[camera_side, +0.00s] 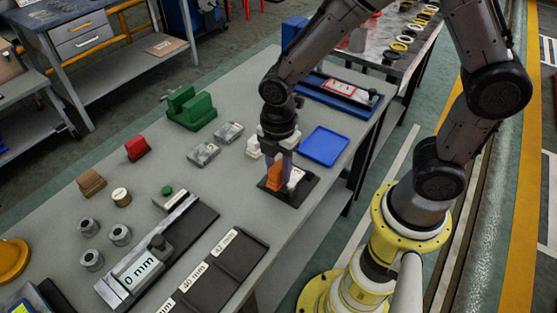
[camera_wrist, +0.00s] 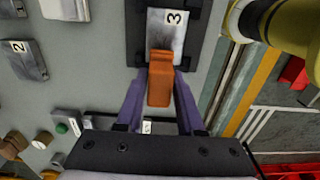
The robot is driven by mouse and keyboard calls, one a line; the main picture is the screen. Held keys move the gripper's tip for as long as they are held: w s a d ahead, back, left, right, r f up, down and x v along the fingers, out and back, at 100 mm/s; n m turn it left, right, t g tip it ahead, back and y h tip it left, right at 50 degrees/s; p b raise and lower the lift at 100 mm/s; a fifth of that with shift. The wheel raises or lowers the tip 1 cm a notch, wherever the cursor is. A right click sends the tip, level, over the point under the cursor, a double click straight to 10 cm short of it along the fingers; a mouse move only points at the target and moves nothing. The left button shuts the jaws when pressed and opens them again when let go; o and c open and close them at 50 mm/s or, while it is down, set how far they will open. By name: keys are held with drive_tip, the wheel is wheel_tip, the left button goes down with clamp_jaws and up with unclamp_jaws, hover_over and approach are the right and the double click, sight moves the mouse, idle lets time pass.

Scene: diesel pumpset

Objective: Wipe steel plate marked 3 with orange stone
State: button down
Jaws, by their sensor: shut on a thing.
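The orange stone (camera_wrist: 160,82) is between the two purple fingers of my gripper (camera_wrist: 160,90) in the wrist view, and the fingers are shut on it. In the side view the stone (camera_side: 274,177) is partly covered by my gripper (camera_side: 281,168). The steel plate marked 3 (camera_wrist: 166,32) lies in a dark holder (camera_wrist: 138,45). The stone's far end overlaps the plate's near part in the wrist view; I cannot tell for sure whether they touch. In the side view the plate (camera_side: 296,177) shows at the right of the stone.
Steel plate 2 (camera_wrist: 24,60) and another plate (camera_side: 229,132) lie to the left. Green blocks (camera_side: 192,108), a red block (camera_side: 137,148) and a brown block (camera_side: 91,182) stand on the grey bench.

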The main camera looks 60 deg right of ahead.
drive_tip(key=shift+f, duration=0.5)
drive_tip(key=shift+d+f, duration=0.45)
drive_tip(key=shift+f, duration=0.1)
drive_tip(key=shift+d, duration=2.65)
drive_tip(key=a, duration=0.5)
drive_tip(key=shift+a, duration=0.35)
drive_tip(key=shift+a+r, duration=0.15)
drive_tip(key=shift+r, duration=0.45)
drive_tip(key=shift+a+r, duration=0.15)
drive_tip(key=shift+r, duration=3.3)
drive_tip(key=shift+f, duration=0.1)
